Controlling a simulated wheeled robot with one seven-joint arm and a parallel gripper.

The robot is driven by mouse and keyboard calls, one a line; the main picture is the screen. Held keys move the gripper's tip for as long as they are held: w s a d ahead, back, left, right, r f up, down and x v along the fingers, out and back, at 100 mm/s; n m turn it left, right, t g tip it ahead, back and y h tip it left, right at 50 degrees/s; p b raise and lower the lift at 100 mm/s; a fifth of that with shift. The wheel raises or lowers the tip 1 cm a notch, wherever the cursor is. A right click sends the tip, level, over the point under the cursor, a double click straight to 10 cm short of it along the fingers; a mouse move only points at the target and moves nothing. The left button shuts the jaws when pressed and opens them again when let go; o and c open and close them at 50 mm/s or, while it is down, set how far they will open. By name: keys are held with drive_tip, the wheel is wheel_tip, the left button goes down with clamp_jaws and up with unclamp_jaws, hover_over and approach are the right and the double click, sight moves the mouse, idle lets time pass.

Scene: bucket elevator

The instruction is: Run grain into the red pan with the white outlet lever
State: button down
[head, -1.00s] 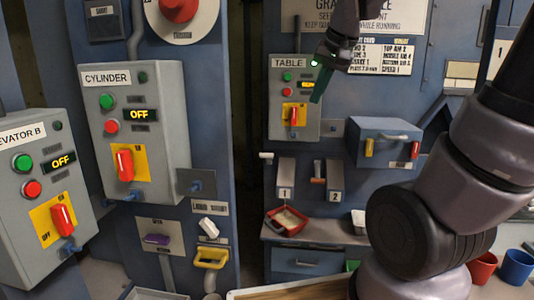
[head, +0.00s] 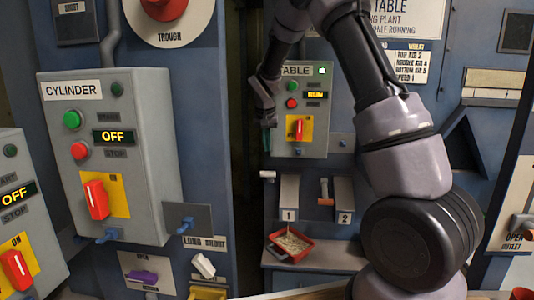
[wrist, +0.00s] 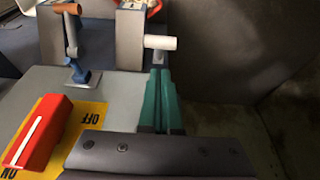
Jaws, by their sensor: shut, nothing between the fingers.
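The white outlet lever (head: 268,174) sticks out to the left of chute 1 (head: 289,194). It also shows in the wrist view (wrist: 161,42), just beyond my fingertips. The red pan (head: 308,256) sits on the ledge under chute 1 with pale grain in it. My gripper (head: 267,141) is shut and empty, with its green fingers pointing down above the white lever. In the wrist view my shut fingers (wrist: 160,95) lie side by side. A small gap seems to separate them from the lever; I cannot be sure whether they touch.
Chute 2 (head: 343,196) with an orange lever (head: 324,190) is to the right. The TABLE panel (head: 300,147), reading RUN, is beside my gripper; its red switch (wrist: 37,130) is near my fingers. Another white handle (head: 203,265) is lower left. A dark gap lies left of the panel.

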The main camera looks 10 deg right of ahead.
hover_over(269, 177)
drive_tip(key=w, duration=0.2)
drive_tip(key=f, duration=0.8)
drive_tip(key=shift+s+f, duration=0.2)
drive_tip(key=shift+s, duration=0.05)
drive_tip(key=shift+a, duration=0.1)
